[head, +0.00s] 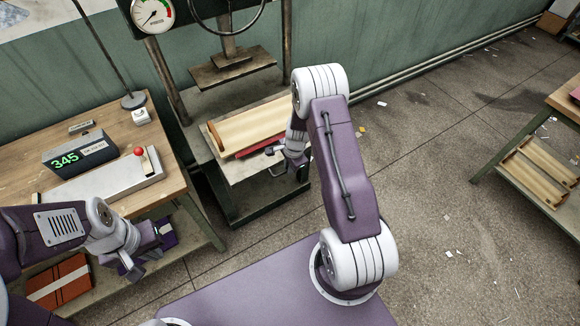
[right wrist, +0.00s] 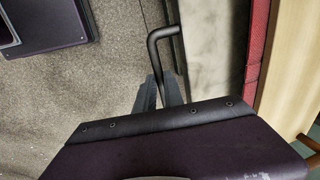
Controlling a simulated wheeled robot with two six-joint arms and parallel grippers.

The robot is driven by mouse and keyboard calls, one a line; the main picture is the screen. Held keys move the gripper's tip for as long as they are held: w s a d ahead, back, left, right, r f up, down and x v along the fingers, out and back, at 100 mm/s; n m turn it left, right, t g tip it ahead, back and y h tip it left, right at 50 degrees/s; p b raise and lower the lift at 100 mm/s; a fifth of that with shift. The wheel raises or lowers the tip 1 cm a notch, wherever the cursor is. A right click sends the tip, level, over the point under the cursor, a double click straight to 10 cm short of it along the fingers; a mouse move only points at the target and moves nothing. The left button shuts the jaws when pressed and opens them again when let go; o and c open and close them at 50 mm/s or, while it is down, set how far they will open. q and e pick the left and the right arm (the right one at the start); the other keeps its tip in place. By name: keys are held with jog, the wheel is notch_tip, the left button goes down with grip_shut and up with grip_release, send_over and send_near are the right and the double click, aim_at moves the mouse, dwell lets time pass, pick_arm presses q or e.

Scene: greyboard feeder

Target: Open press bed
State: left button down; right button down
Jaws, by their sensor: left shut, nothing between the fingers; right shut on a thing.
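The press (head: 233,66) stands against the wall, its platen raised above the press bed (head: 215,151). My right gripper (head: 281,170) is at the bed's right front side. In the right wrist view, its fingers (right wrist: 160,88) are shut on a bent black handle (right wrist: 163,35) beside the pale bed edge (right wrist: 217,55). The grip itself is partly hidden by the gripper body. My left gripper (head: 133,268) is shut and empty, low beside the wooden table.
The wooden table (head: 30,178) on the left holds a display reading 345 and a grey box with a red-knobbed lever (head: 140,157). An orange-brown bundle (head: 60,283) sits below it. Another bench (head: 550,100) stands at far right. The floor between is open, with scattered scraps.

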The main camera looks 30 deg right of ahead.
jog(key=shift+w, duration=0.15)
jog(key=c, duration=1.5)
grip_release()
jog(key=shift+o, duration=0.2)
notch_tip(320, 180, up, 9)
jog(key=s+p, duration=0.1)
jog(key=shift+s, duration=0.4)
